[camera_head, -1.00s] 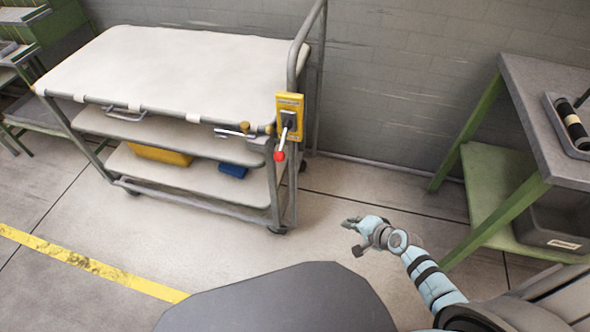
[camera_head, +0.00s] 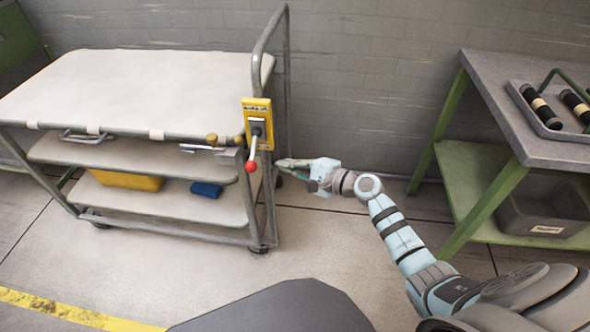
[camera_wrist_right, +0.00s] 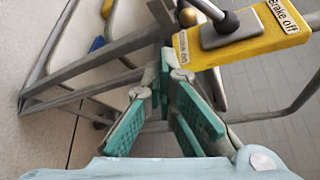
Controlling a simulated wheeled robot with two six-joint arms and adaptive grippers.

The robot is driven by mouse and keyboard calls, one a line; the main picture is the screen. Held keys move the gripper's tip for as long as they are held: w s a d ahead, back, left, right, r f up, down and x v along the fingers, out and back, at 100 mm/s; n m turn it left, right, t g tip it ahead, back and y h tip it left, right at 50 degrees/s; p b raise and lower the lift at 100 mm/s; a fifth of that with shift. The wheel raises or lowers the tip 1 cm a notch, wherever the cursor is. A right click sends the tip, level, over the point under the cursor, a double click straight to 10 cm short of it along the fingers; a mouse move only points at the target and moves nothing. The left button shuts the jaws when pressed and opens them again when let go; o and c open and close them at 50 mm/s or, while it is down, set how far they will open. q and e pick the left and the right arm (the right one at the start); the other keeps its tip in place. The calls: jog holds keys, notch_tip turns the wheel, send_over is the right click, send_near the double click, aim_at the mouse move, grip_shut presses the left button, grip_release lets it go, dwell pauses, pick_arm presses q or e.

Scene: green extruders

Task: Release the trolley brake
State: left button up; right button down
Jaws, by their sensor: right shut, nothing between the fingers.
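The trolley (camera_head: 130,85) stands at the left with a yellow brake plate (camera_head: 257,112) on its right-hand upright. A metal lever with a red knob (camera_head: 250,166) hangs downward from the plate's dark hub. In the right wrist view, the plate (camera_wrist_right: 262,42) carries a "Brake off" label at its right end and a partly readable label at its left; the red knob is out of that view. My right gripper (camera_head: 280,163) is shut and empty, just right of the knob in the picture and apart from it. Its green pads show in the wrist view (camera_wrist_right: 165,70). My left gripper is out of view.
A brass-coloured knob (camera_head: 211,139) and latch sit on the trolley's front rail. A yellow bin (camera_head: 125,180) and a blue box (camera_head: 206,190) lie on the lower shelf. A green-legged table (camera_head: 500,90) stands right. Floor between is clear.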

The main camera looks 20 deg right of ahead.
aim_at(253, 151)
pick_arm(q)
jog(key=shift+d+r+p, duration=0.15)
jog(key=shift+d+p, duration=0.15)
jog(key=shift+p, duration=0.1)
pick_arm(e)
jog(key=a, duration=0.1)
jog(key=w+a, duration=0.1)
jog(key=a, duration=0.1)
jog(key=w+a, duration=0.1)
jog(key=a, duration=0.1)
jog(key=shift+r, duration=0.25)
